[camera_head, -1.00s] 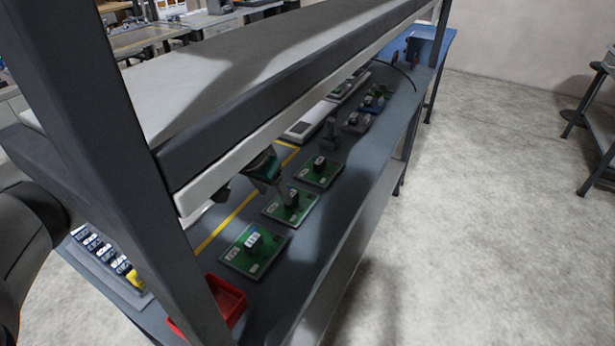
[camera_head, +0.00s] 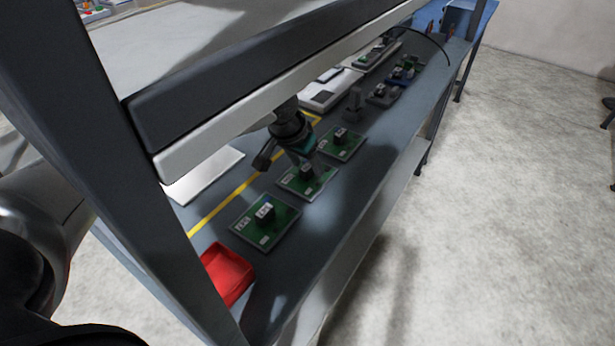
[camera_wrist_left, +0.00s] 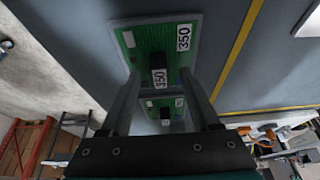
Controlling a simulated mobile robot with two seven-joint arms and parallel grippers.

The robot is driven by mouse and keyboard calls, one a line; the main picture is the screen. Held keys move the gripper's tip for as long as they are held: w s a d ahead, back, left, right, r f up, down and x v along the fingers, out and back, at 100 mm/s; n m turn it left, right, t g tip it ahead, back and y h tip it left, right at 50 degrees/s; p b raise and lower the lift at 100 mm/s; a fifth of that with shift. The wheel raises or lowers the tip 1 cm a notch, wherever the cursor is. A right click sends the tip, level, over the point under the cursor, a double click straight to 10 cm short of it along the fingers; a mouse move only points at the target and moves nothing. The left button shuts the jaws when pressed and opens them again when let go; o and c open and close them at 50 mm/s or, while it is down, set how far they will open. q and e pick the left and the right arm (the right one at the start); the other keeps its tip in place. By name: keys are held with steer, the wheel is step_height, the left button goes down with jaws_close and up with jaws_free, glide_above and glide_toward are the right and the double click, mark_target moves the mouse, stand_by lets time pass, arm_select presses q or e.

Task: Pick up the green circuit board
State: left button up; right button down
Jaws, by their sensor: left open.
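Three green circuit boards lie in a row on the grey bench in the head view: a near one (camera_head: 247,229), a middle one (camera_head: 318,187) and a far one (camera_head: 350,151). Each carries a black block and white labels. My left gripper (camera_head: 283,163) is open and empty, above the bench beside the middle board. In the left wrist view, its fingers (camera_wrist_left: 160,76) stand apart, with a board (camera_wrist_left: 152,37) marked 350 ahead and a second board (camera_wrist_left: 160,112) seen between them. I cannot tell whether the fingers touch a board. My right gripper is not in view.
A shelf (camera_head: 250,75) overhangs the bench, and an upright post stands at the left. A red bin (camera_head: 228,272) is near the front end. A white panel (camera_head: 205,175) and a yellow line lie behind the boards. Several devices stand farther along.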

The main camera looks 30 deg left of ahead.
arm_select(q)
jaws_close()
stand_by(0.5)
